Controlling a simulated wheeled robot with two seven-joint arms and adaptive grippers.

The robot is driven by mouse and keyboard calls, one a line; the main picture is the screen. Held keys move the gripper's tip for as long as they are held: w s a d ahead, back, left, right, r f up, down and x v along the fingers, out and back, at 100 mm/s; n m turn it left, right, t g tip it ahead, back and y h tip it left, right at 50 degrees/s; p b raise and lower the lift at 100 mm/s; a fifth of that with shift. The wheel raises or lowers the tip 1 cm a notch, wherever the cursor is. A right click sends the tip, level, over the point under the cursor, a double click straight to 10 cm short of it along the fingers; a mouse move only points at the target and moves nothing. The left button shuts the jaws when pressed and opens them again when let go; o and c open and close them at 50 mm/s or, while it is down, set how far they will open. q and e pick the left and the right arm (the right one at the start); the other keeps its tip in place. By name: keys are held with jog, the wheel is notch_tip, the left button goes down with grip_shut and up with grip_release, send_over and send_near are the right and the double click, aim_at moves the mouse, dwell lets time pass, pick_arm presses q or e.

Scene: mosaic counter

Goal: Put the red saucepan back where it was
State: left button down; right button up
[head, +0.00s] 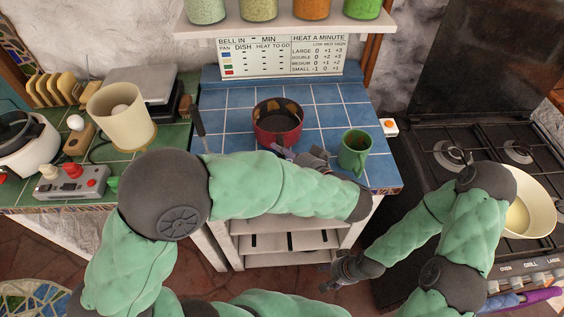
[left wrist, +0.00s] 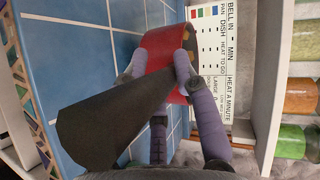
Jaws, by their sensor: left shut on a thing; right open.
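The red saucepan (head: 277,138), dark inside, is upright over the middle of the blue tiled counter (head: 330,113). I cannot tell whether its base touches the tiles. My left gripper (head: 290,153) is shut on it at the near side, where the handle meets the wall. In the left wrist view, the purple-grey fingers (left wrist: 155,78) close around the dark handle (left wrist: 105,118) beside the red wall (left wrist: 160,48). The handle is mostly hidden in the head view. My right gripper (head: 343,270) is open and empty, low in front of the counter.
A green mug (head: 353,150) stands right of the saucepan. A chart board (head: 280,56) and a jar shelf (head: 284,26) are behind. A cream pot (head: 120,112) stands left, and a cream pan (head: 530,205) sits on the hob (head: 480,155). Bare tiles lie around the saucepan.

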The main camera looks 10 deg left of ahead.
pick_arm(q)
jog(key=shift+f+b, duration=0.45)
jog(key=shift+f, duration=0.8)
jog(key=shift+f, duration=0.15)
jog(key=c, duration=1)
grip_release()
jog(key=shift+s+f, duration=0.1)
jog(key=shift+o, duration=0.2)
jog(key=shift+d+r, duration=0.1)
jog(key=shift+r, duration=0.15)
jog(key=p+v, duration=0.1)
jog(key=v, duration=1)
jog(key=shift+s+d+p, duration=0.3)
jog(key=shift+s+p, duration=0.05)
